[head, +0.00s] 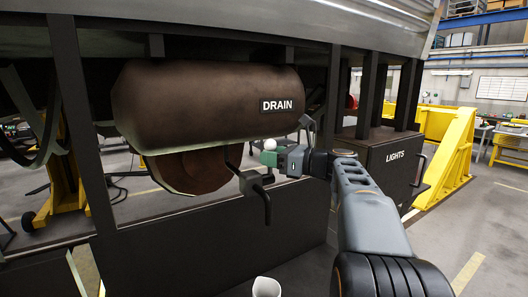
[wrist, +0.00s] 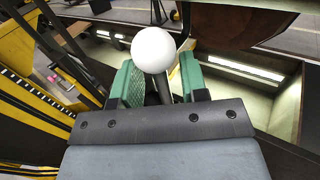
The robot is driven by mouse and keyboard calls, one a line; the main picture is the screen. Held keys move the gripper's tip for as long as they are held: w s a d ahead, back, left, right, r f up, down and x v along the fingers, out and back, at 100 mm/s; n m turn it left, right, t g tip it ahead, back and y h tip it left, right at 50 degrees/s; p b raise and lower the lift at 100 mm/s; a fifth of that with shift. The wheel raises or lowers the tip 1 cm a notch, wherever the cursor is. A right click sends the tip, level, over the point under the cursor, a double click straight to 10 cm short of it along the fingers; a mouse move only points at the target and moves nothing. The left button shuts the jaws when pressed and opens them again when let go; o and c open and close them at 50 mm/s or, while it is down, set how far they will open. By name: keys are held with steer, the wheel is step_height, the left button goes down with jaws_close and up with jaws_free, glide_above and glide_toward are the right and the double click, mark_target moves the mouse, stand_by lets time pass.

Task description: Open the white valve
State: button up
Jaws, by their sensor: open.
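The white valve shows as a white ball knob (head: 270,144) beneath the right end of the dark tank marked DRAIN (head: 205,102). In the wrist view, the white knob (wrist: 153,50) is large and near the fingertips, with a dark stem below it running between the fingers. My gripper (head: 270,158) has green fingers and reaches in from the right at the knob. In the wrist view, my gripper (wrist: 158,78) is open, one finger on each side of the stem. I cannot tell whether either finger touches it.
A rusty disc (head: 190,168) sits under the tank. A dark box marked LIGHTS (head: 395,165) stands at right, with a yellow frame (head: 450,155) beyond. Open floor lies at far right.

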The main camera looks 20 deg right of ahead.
steer(key=shift+x, duration=1.15)
steer(key=shift+c, duration=0.5)
